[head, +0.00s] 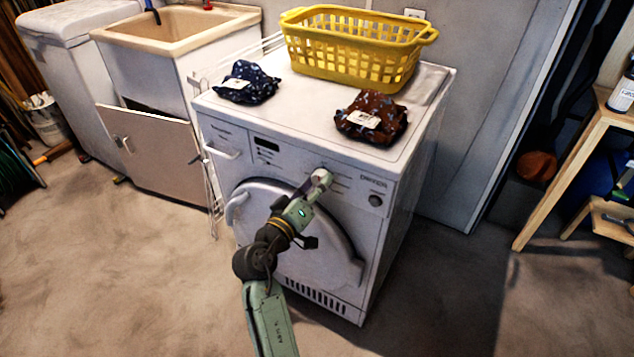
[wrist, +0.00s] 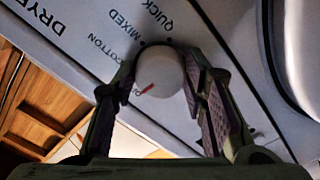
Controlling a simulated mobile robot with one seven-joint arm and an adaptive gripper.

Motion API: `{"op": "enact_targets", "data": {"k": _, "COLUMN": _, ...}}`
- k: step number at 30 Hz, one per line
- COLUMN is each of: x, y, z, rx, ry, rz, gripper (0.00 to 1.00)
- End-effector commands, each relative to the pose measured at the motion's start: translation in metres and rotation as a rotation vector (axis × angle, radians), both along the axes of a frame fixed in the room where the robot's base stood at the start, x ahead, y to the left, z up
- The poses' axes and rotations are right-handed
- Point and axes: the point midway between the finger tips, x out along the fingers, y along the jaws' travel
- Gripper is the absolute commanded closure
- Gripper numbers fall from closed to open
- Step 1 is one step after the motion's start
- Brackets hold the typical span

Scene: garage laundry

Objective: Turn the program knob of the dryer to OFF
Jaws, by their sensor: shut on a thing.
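The dryer (head: 372,222) is a white front-loader with its round door shut. Its program knob (wrist: 160,72) is a round white dial with a red pointer mark; it also shows in the head view (head: 322,175) on the front panel. My gripper (wrist: 164,88) is shut on the knob, one finger on each side. It also shows at the panel in the head view (head: 314,187). In the wrist view the red mark points down-left, towards a label partly hidden by the left finger. The words COTTON, MIXED and QUICK are readable around the knob.
A sink cabinet (head: 160,150) stands left, a wooden bench (head: 575,170) right. The floor in front is clear.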

Motion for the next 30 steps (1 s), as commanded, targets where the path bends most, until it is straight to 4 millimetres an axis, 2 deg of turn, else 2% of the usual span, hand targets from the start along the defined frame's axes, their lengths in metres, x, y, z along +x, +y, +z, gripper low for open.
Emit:
{"op": "enact_targets", "data": {"k": 21, "x": 0.0004, "y": 0.0009, "z": 0.0008, "rx": -0.065, "ry": 0.043, "rz": 0.003, "gripper": 0.88}}
{"op": "enact_targets", "data": {"k": 22, "x": 0.0004, "y": 0.0009, "z": 0.0008, "rx": -0.065, "ry": 0.043, "rz": 0.003, "gripper": 0.59}}
{"op": "enact_targets", "data": {"k": 30, "x": 0.0002, "y": 0.0005, "z": 0.0005, "rx": -0.064, "ry": 0.043, "rz": 0.001, "gripper": 0.41}}
